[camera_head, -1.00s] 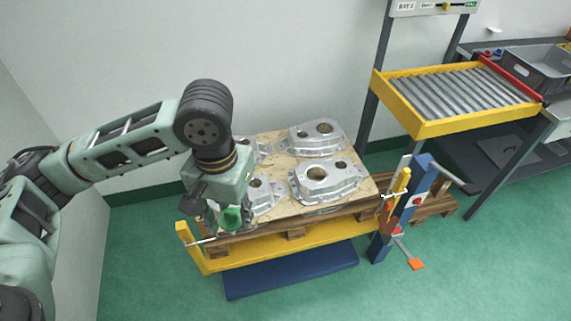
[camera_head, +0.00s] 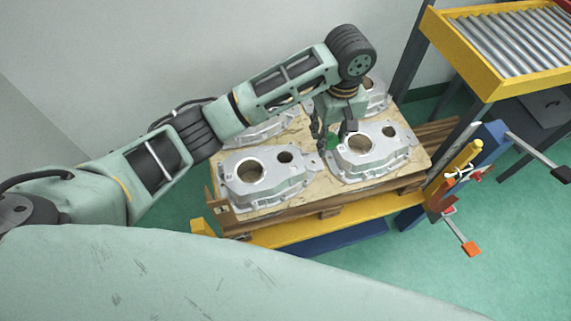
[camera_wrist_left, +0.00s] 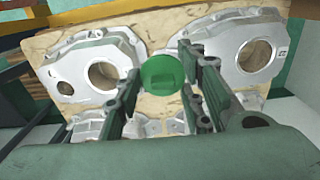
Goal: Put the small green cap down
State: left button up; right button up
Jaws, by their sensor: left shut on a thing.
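The small green cap (camera_head: 333,142) is held between the fingers of my left gripper (camera_head: 335,140), which points down over the wooden board. In the left wrist view, the round cap (camera_wrist_left: 163,73) shows between the two fingers of my left gripper (camera_wrist_left: 160,82), over the gap between two castings. In the head view it is at the left edge of the front right casting (camera_head: 385,158). Whether the cap touches the board or hangs above it, I cannot tell. My right gripper is not in view.
Several aluminium castings, such as the front left one (camera_head: 240,190), lie on the board (camera_head: 310,192), leaving narrow bare gaps. A yellow-framed roller conveyor (camera_head: 470,68) is at the upper right. A blue post with coloured clamps (camera_head: 480,150) stands at the board's right.

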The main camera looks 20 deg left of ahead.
pick_arm(q)
jog(key=shift+w+a+f, duration=0.1)
jog(key=shift+a+f, duration=0.1)
jog(key=shift+f, duration=0.3)
jog(key=shift+a+f, duration=0.15)
jog(key=shift+f, duration=0.35)
jog(key=a+f, duration=0.4)
jog(key=a, duration=0.1)
jog(key=a+f+p, duration=0.1)
jog(key=a+f, duration=0.4)
jog(key=shift+a+f, duration=0.2)
jog(key=shift+a, duration=0.05)
jog(key=shift+f, duration=0.4)
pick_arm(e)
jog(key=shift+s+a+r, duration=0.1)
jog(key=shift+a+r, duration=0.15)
pick_arm(q)
jog(key=shift+f, duration=0.15)
